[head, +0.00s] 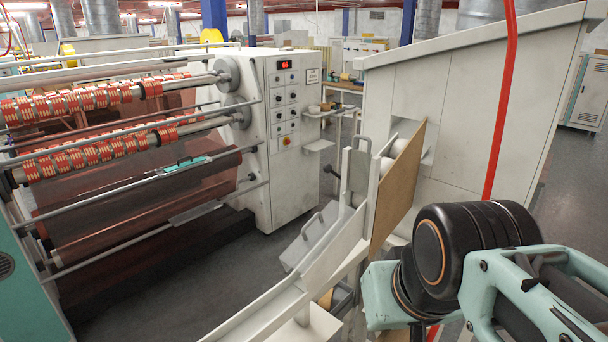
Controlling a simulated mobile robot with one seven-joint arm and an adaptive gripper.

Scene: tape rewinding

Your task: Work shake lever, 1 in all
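A short dark lever with a round knob (329,169) sticks out to the left of a pale chute in the middle of the head view. It is small, and I cannot tell for sure that it is the shake lever. A grey loop handle (361,141) stands at the top of the same chute, and another bent handle is on the pale flap (312,235) below. My arm's black and teal links fill the lower right. My gripper's fingers do not show, and nothing of mine touches the lever or the handles.
A pale slanted rail (275,290) runs across the lower middle. A brown board (399,190) stands beside the chute, before a large grey housing (460,110). A red post (503,100) rises near my arm. The rewinding machine (283,185) stands left; grey floor lies between.

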